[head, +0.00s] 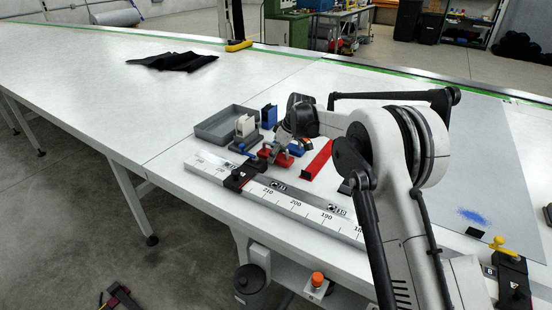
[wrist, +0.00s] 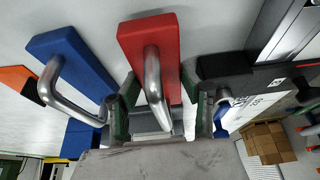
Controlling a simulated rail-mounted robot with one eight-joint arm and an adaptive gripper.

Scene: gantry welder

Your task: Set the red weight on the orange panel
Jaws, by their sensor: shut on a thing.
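The red weight (wrist: 150,42), a red block with a bent metal handle, fills the centre of the wrist view. My gripper (wrist: 163,112) is shut on it, its fingers on either side of the handle's lower end. A blue block (wrist: 68,58) with a similar handle lies just left of it, apart from it. An orange piece (wrist: 14,82) shows at the left edge, mostly cut off; I cannot tell whether it is the orange panel. In the head view my gripper (head: 281,149) is low over the table among red and blue pieces, small and partly hidden by my arm.
A long red bar (head: 318,160) lies to the right. A ruler rail (head: 297,206) runs along the front edge. The table's far left is mostly clear.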

